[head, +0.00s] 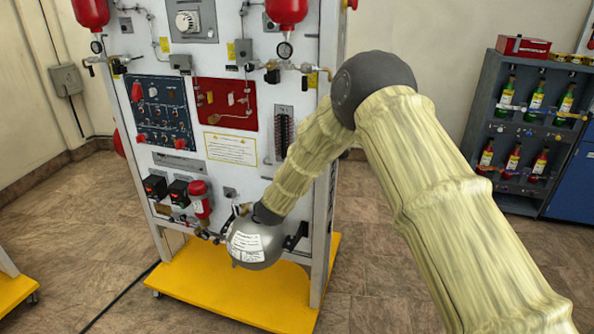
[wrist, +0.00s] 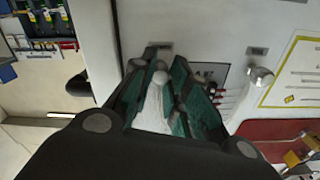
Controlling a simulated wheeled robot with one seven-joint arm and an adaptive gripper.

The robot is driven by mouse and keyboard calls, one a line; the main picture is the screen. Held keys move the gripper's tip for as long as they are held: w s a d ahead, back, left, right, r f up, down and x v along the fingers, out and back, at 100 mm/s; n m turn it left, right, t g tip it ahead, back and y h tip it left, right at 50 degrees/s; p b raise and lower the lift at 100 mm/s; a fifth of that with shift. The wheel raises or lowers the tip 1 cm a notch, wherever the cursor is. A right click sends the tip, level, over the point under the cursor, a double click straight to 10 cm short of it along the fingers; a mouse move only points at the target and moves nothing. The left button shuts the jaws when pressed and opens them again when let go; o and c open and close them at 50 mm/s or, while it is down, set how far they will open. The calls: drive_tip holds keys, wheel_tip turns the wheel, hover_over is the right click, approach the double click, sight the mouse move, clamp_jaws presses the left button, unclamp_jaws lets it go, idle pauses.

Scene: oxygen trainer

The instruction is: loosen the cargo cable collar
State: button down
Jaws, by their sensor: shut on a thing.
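My gripper (wrist: 165,66) shows in the wrist view with its dark fingers and teal pads closed around a pale grey piece (wrist: 154,108) with a rounded tip. I cannot tell for sure that this piece is the cargo cable collar. The fingertips are close to the white panel (wrist: 212,30). In the head view, my arm reaches down to the lower part of the white trainer panel (head: 259,107). My grey wrist hides most of the gripper and what it holds there.
The panel carries a blue switch board (head: 160,108), a red board (head: 225,103) and a red cylinder (head: 199,198) left of my wrist. A yellow base (head: 225,293) juts out below. A dark bottle rack (head: 519,130) stands at right. Floor is clear between.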

idle(0.5)
drive_tip(key=c, duration=1.3)
unclamp_jaws()
drive_tip(key=shift+d, duration=0.1)
drive_tip(key=shift+c, duration=0.2)
drive_tip(key=shift+s, duration=0.1)
drive_tip(key=v, duration=1.2)
